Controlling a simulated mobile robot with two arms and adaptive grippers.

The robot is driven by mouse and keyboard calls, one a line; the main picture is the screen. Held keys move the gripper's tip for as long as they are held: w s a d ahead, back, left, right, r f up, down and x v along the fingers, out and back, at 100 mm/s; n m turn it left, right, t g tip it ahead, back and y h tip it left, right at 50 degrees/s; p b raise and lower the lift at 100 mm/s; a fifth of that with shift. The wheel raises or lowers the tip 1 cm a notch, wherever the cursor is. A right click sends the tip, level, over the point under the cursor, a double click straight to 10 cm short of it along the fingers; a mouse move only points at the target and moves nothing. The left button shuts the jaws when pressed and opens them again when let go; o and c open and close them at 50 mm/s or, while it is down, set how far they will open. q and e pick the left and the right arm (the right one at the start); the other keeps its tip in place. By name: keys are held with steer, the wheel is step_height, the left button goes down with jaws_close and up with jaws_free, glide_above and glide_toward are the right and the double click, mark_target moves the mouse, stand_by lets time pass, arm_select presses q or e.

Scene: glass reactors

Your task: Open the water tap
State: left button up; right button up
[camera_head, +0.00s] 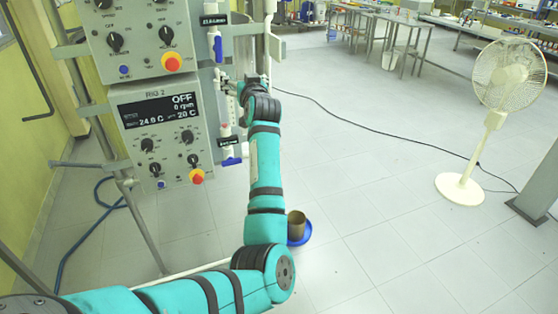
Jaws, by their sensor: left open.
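Two blue-handled valves sit on the white pipework beside the control panels. The upper blue handle (218,48) is upright, under a small black label. The lower blue handle (231,162) lies level, under another black label (229,141). The labels are too small to read, so I cannot tell which valve is the water tap. My left arm reaches up from the bottom left. My left gripper (230,87) is open at the pipework, between the two handles in the picture. It is small and partly hidden by its wrist; I cannot tell whether it touches anything. My right gripper is out of view.
The RIG 2 control panel (160,128), its display reading OFF, is left of the gripper, with another panel (140,38) above. A blue bowl (303,236) with a brownish pot is on the floor. A white fan (507,78) stands right. The middle floor is mostly clear, crossed by a black cable.

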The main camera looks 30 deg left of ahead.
arm_select(q)
steer(key=d+f+m+h, duration=0.2)
steer(key=d+f, duration=0.3)
steer(key=f, duration=0.7)
steer(key=w+d+f+m+h, duration=0.1)
steer(key=d+f+m+h, duration=0.2)
steer(key=f, duration=0.9)
steer(key=shift+w+d+f+m, duration=0.3)
steer(key=shift+d, duration=0.65)
steer(key=s+d+f+m+g+h, duration=0.1)
steer(key=s+d+f+g+h, duration=0.15)
steer(key=s+f, duration=0.75)
steer(key=s+d+f+m+g+h, duration=0.15)
steer(key=s+d+f, duration=0.3)
steer(key=f, duration=0.95)
steer(key=s+d+f+m+g+h, duration=0.1)
steer(key=s+d+f, duration=0.2)
steer(key=s+f, duration=0.7)
steer(key=s+f+g, duration=0.2)
steer(key=s+f, duration=0.4)
steer(key=s, duration=0.7)
steer(key=s+d+f+g+h, duration=0.1)
steer(key=s+f, duration=0.5)
steer(key=s, duration=0.8)
steer(key=s+d+f+m+g+h, duration=0.1)
steer(key=s+f+g, duration=0.2)
steer(key=s+f, duration=0.4)
steer(key=s, duration=0.7)
steer(key=shift+g, duration=0.3)
